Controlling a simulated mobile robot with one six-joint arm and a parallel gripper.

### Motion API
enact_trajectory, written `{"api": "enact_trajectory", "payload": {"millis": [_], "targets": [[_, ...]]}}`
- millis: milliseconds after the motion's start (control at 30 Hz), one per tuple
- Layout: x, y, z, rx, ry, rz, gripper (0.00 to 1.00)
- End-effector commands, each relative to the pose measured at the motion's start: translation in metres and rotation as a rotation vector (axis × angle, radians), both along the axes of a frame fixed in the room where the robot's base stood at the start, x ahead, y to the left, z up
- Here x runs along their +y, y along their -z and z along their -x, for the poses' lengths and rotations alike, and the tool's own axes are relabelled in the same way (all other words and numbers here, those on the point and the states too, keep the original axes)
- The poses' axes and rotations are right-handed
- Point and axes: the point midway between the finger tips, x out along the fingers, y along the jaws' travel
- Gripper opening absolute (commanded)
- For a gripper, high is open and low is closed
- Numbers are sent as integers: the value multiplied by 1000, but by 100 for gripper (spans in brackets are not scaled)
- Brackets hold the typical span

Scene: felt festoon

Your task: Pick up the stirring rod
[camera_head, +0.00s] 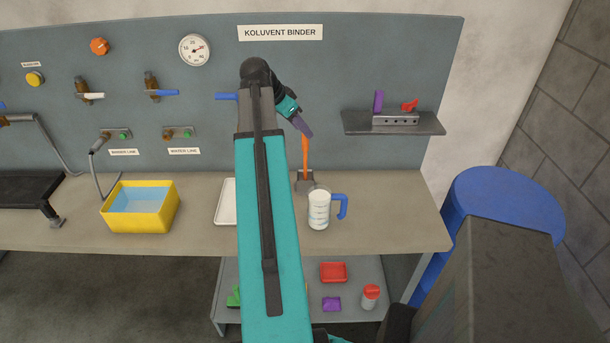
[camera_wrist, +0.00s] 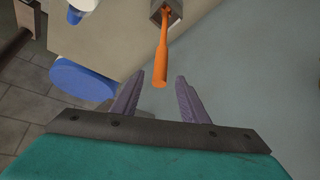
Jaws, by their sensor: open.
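The stirring rod is an orange rod (camera_head: 305,158) that stands upright in a small grey holder (camera_head: 311,187) on the bench. In the wrist view the rod (camera_wrist: 163,50) rises out of the holder (camera_wrist: 176,14) toward me. My gripper (camera_head: 304,131) has purple fingers and is just above the rod's top in the head view. In the wrist view my gripper (camera_wrist: 157,80) is open, with the rod's free end in line with the gap at the fingertips. I see space on both sides of the rod. The holder's inside is hidden.
A white measuring jug with a blue handle (camera_head: 319,211) stands close in front of the holder. A white tray (camera_head: 226,202) and a yellow basin (camera_head: 141,207) lie to the left. A wall shelf (camera_head: 394,129) is to the right, a blue drum (camera_head: 508,200) beyond the bench.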

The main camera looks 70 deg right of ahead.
Motion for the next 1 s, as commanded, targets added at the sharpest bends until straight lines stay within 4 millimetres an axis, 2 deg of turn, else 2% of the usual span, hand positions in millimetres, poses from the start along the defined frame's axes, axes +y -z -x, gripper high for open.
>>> {"api": "enact_trajectory", "payload": {"millis": [400,1000], "targets": [[-14,25,9,0,-1,0,40],[-14,27,9,0,-1,0,40]]}}
